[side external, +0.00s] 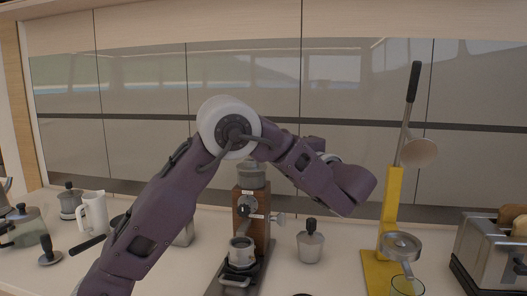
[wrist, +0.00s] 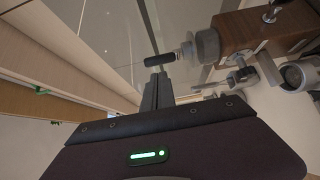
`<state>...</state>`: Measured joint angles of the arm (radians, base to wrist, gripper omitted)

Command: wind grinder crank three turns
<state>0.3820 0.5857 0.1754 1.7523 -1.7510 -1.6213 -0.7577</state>
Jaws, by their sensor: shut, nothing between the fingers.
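The grinder (side external: 262,218) stands upright on the counter in the side external view, a wooden body with a grey metal top. It lies sideways at the upper right of the wrist view (wrist: 248,30). A black crank handle (wrist: 160,60) shows beyond the grinder's grey top in the wrist view; in the side view I cannot make it out behind my arm. My gripper (wrist: 157,73) is shut and empty, its fingertips close to the black handle. I cannot tell whether they touch it. The fingers are hidden in the side view.
A yellow stand (side external: 391,215) with a ladle is right of the grinder, beside a small metal pot (side external: 310,243). A toaster (side external: 488,252) is at the far right. A white jug (side external: 93,212) and glass pot (side external: 24,228) are at left. Cabinet panels stand behind.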

